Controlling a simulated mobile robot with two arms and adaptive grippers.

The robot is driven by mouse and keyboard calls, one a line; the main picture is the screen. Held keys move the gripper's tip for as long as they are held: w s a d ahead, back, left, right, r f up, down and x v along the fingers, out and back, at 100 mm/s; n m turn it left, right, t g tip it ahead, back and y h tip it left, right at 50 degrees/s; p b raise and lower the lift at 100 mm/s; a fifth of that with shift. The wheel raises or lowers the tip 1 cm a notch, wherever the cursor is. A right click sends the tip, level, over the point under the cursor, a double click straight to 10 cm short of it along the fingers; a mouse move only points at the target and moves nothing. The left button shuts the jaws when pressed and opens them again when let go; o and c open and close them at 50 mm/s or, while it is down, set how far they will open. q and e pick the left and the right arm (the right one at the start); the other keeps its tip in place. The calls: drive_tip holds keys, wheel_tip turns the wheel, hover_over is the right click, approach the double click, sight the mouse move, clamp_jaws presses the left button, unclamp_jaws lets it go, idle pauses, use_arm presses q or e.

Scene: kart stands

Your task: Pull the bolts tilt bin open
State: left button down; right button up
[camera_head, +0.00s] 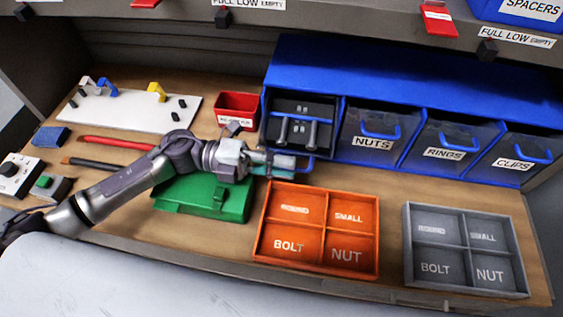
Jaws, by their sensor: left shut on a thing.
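The bolts tilt bin (298,108) is the leftmost bin in the blue bin cabinet (415,80). Its dark inside shows, with grey bolts in it, so it appears tilted open, unlike the bins beside it. Its label is hidden. My left gripper (290,164) is low in front of this bin, shut on its blue handle (309,162); the gripper partly hides the handle. My right gripper is not in view.
The nuts (372,144), rings (443,153) and clips (513,164) bins are shut. An orange tray (265,215) and a grey tray (408,245) stand in front. A green case (236,205) lies below my left arm. A red box (222,101) stands left of the cabinet.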

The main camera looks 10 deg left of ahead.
use_arm(q)
drive_tip(key=shift+f, duration=0.25)
drive_tip(key=c, duration=1.3)
unclamp_jaws()
drive_tip(key=shift+o, duration=0.3)
drive_tip(key=shift+w, duration=0.25)
drive_tip(key=shift+a+r, duration=0.1)
drive_tip(key=a, duration=1.2)
